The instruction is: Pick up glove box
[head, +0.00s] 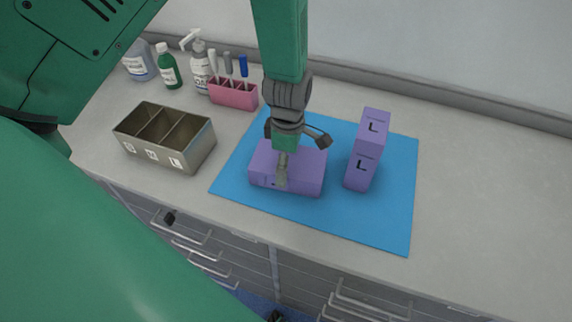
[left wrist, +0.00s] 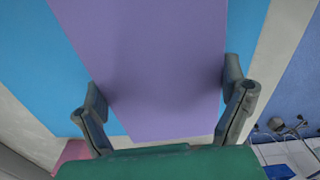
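A purple glove box (head: 305,178) lies flat on the blue mat, left of centre. A second purple box (head: 362,168), marked L, stands upright to its right. My left gripper (head: 290,152) is directly over the lying box, pointing down. In the left wrist view, the purple box face (left wrist: 150,60) fills the space between the widely spread fingers of my left gripper (left wrist: 165,92). The fingers are close to the box's two sides; I cannot tell whether they touch. My right gripper is not in view.
A grey compartment bin (head: 190,158) marked S, M, L stands left of the blue mat (head: 395,215). Behind are a pink holder (head: 233,95), a green bottle (head: 170,72), a white pump bottle (head: 200,72) and a bluish bottle (head: 140,66). The counter's right side is clear.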

